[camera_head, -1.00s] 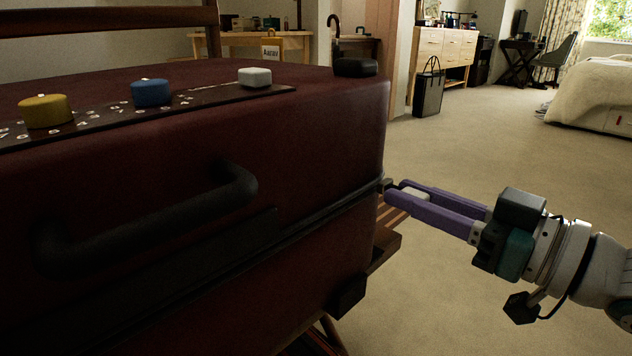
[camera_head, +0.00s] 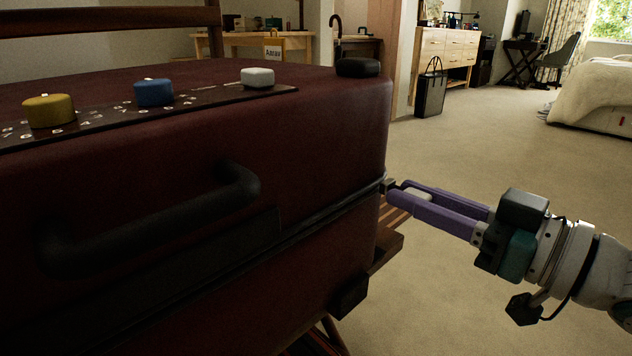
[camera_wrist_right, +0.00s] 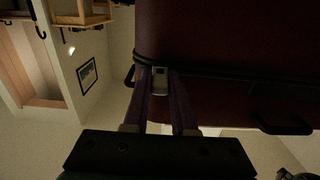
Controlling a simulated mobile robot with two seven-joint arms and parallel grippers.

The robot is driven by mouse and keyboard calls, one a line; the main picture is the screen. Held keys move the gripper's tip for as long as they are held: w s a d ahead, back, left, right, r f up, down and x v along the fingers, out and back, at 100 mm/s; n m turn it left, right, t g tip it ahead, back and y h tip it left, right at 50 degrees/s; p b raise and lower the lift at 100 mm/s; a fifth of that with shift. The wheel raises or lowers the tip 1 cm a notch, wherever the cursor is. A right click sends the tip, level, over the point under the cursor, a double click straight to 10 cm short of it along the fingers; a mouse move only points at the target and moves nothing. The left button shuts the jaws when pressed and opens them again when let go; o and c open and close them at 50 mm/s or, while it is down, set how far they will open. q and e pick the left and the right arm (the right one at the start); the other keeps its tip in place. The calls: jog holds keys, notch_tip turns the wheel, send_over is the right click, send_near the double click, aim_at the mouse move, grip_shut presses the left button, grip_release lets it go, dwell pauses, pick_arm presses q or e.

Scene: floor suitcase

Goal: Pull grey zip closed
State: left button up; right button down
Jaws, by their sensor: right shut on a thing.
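The dark red suitcase (camera_head: 330,130) fills the left of the head view, with a dark zip line (camera_head: 330,210) running along its side to the right corner. My right gripper (camera_head: 392,190), with purple fingers, reaches that corner from the right. In the right wrist view, the grey zip pull (camera_wrist_right: 160,80) sits between the fingertips of my right gripper (camera_wrist_right: 159,76), close against the suitcase (camera_wrist_right: 230,40) at the zip line. The fingers are shut on the pull. They partly hide it in the head view. My left gripper is not in view.
A black handle (camera_head: 150,215) sticks out from the suitcase side. Yellow (camera_head: 48,111), blue (camera_head: 153,92) and white (camera_head: 257,78) knobs sit on a numbered strip on top. A wooden stand (camera_head: 385,245) is under the suitcase. The carpet (camera_head: 480,150) to the right is clear.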

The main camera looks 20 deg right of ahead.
jog(key=shift+s+a+r+p, duration=0.15)
jog(key=shift+a+p, duration=0.15)
jog(key=shift+p, duration=0.1)
jog(key=a+p, duration=0.1)
jog(key=s+a, duration=0.1)
jog(key=a+p, duration=0.1)
jog(key=shift+s+a+r+p, duration=0.15)
jog(key=shift+s+r+p, duration=0.1)
jog(key=shift+p, duration=0.1)
jog(key=p, duration=0.3)
send_near(297, 230)
jog(key=x, duration=0.5)
jog(key=shift+s+a, duration=0.2)
jog(key=shift+a, duration=0.2)
jog(key=c, duration=1.1)
grip_release()
jog(key=o, duration=0.4)
jog(key=shift+s+a+f, duration=0.1)
jog(key=shift+a, duration=0.05)
